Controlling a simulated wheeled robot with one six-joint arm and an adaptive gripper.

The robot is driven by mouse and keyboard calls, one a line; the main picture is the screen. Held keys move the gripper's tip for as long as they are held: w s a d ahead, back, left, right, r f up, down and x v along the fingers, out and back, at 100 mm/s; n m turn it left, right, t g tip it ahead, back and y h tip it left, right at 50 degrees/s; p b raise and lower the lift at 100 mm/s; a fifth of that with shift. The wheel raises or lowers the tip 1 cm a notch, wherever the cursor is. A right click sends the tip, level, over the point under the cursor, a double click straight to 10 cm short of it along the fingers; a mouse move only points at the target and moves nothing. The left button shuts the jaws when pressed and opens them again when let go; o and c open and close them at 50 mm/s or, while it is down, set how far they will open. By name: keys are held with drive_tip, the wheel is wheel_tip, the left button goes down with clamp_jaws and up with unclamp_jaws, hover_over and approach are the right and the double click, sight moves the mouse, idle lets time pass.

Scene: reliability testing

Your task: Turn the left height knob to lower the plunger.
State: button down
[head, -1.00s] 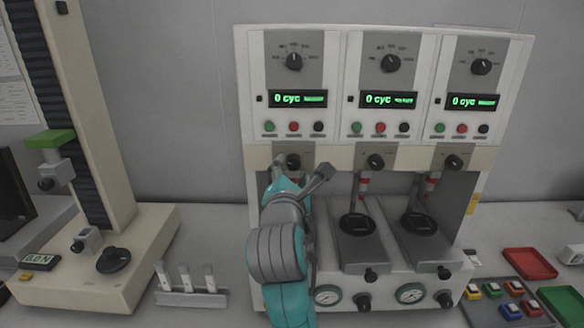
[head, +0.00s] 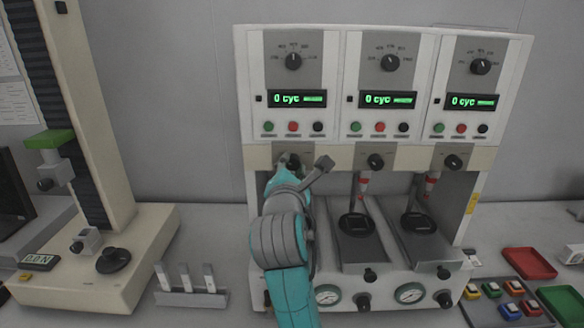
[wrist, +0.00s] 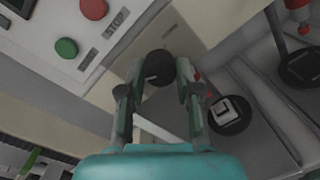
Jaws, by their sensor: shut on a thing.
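The left height knob (wrist: 159,67) is a round black knob on the grey plate below the left station's buttons. In the wrist view it sits between the two fingers of my gripper (wrist: 158,78), which is shut on it. In the head view my gripper (head: 289,166) reaches up to the left station, and my arm hides most of this knob and the station below it. The left plunger's red part (wrist: 196,76) shows only partly behind the right finger. A black round pad with a light square switch (wrist: 230,112) lies below it.
The middle height knob (head: 376,161) and right height knob (head: 452,162) are close by on the same panel. A tall test stand (head: 90,130) stands at the left. A rack of white pieces (head: 190,297) stands in front. Red tray (head: 528,263) and several coloured switches lie at the right.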

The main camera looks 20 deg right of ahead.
drive_tip(key=m, duration=0.5)
drive_tip(key=shift+m, duration=0.3)
drive_tip(key=m+y, duration=0.1)
drive_tip(key=m, duration=0.5)
drive_tip(key=shift+r, duration=0.1)
drive_tip(key=m, duration=0.5)
drive_tip(key=shift+d+m, duration=0.1)
drive_tip(key=shift+m, duration=0.3)
drive_tip(key=m+y, duration=0.1)
drive_tip(key=m, duration=0.4)
drive_tip(key=c, duration=0.8)
unclamp_jaws()
